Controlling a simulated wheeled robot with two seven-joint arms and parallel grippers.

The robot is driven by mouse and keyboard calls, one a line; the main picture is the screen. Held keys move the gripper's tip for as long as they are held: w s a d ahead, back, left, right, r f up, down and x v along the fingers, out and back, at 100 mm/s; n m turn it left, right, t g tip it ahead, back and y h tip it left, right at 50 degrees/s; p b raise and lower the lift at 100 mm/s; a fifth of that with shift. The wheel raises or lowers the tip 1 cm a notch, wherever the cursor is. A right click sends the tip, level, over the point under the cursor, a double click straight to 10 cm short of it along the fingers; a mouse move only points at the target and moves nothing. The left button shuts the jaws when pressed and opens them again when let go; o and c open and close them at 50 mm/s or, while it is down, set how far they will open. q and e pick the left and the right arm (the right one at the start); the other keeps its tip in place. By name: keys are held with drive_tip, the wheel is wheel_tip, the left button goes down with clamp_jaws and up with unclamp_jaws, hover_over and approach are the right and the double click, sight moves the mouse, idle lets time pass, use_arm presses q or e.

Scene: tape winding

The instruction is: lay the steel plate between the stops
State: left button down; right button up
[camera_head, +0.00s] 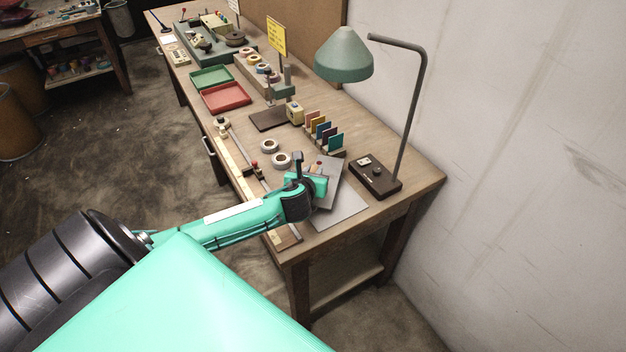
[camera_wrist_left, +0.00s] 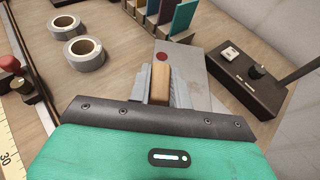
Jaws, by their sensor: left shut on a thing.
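The steel plate (camera_head: 333,180) is a flat grey sheet with a red dot and a wooden grip block (camera_wrist_left: 161,82). It also shows in the left wrist view (camera_wrist_left: 195,62), beyond my fingers. My left gripper (camera_head: 319,176) is shut on the wooden block, with one finger on each side (camera_wrist_left: 160,90). Below the plate, a paler grey sheet (camera_head: 345,211) lies at the bench's near end, partly covered by plate and gripper. Whether the plate touches it I cannot tell. I cannot make out the stops clearly. My right gripper is not in view.
Two tape rolls (camera_head: 281,160) stand left of the plate. A rack of coloured cards (camera_head: 328,138) is behind it. A dark lamp base (camera_head: 375,177) stands close on the right, beside the wall. A long ruler strip (camera_head: 234,160) runs along the bench's left edge.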

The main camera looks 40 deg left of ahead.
use_arm(q)
drive_tip(key=shift+f, duration=1.6)
drive_tip(key=c, duration=1.3)
unclamp_jaws()
drive_tip(key=shift+f, duration=0.1)
